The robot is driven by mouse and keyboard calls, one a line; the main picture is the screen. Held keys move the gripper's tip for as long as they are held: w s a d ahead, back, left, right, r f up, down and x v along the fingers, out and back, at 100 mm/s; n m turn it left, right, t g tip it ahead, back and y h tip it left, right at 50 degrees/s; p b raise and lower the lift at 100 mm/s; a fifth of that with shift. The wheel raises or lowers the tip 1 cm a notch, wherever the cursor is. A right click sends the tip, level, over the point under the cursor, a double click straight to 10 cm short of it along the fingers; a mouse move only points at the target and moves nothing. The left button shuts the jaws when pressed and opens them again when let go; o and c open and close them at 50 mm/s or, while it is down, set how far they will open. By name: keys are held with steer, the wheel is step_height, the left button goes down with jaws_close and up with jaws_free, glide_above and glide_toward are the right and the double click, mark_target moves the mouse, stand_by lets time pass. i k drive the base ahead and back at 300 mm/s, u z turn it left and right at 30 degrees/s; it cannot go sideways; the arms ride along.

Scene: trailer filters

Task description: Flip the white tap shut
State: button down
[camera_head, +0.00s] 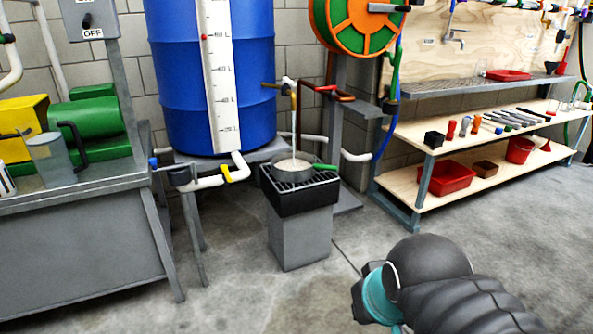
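A pale tap (289,82) is on the pipework in front of the blue barrel. A thin stream of water (294,125) falls from below it into a round pan (294,170). A tan lever or stub (268,85) points left beside it. I cannot tell for sure which fitting is the white tap. My arm enters at the bottom right; its end, with a teal part and dark pieces (363,296), is low over the floor, apart from the pipework. No fingertips can be made out, and nothing is seen held.
The pan sits on a black grate over a grey pedestal (300,238). White pipe with a yellow handle (227,173) runs under the blue barrel (170,75). A grey bench (75,245) stands left, a wooden shelf unit (400,180) right. The floor between is mostly clear.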

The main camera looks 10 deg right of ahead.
mark_target(287, 80)
steer(key=u, duration=0.05)
steer(key=i, duration=0.8)
steer(key=k, duration=0.5)
steer(key=u, duration=0.5)
steer(key=i, duration=0.8)
steer(key=z, duration=0.1)
